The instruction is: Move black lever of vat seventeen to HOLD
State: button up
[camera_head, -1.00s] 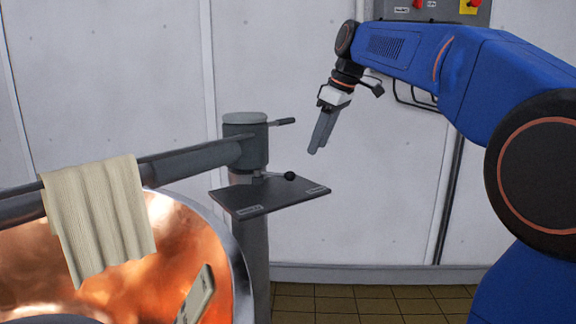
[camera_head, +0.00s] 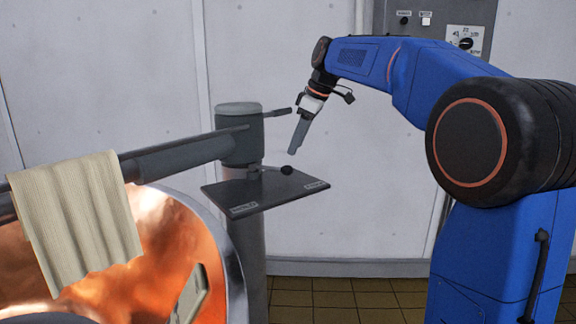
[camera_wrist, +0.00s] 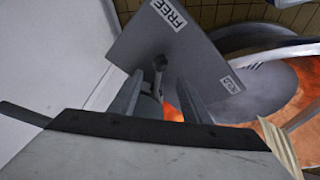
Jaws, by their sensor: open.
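The black lever (camera_head: 287,170) has a round knob and sticks out to the right over a dark plate (camera_head: 222,194) below the post head. In the wrist view the lever knob (camera_wrist: 159,62) lies between the fingers in the picture and points towards the FREE label (camera_wrist: 170,13). The HOLD label (camera_wrist: 231,83) is on the plate's right part. My gripper (camera_head: 292,152) is just above the knob, fingers pointing down. In the wrist view my gripper (camera_wrist: 159,82) is open, with a finger on each side of the lever; contact cannot be told. The lever's pivot is hidden there.
A second handle (camera_head: 278,112) sticks out from the post head (camera_head: 238,108) above the plate. A pale cloth (camera_head: 75,215) hangs on the bar over the copper vat (camera_head: 150,240). A grey control panel (camera_head: 440,22) is on the wall behind my arm.

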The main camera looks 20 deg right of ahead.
aim_at(274, 168)
jog(key=x, duration=0.8)
jog(key=shift+w+a+f, duration=0.1)
jog(key=shift+a+f, duration=0.05)
jog(key=shift+f, duration=0.1)
grip_shut()
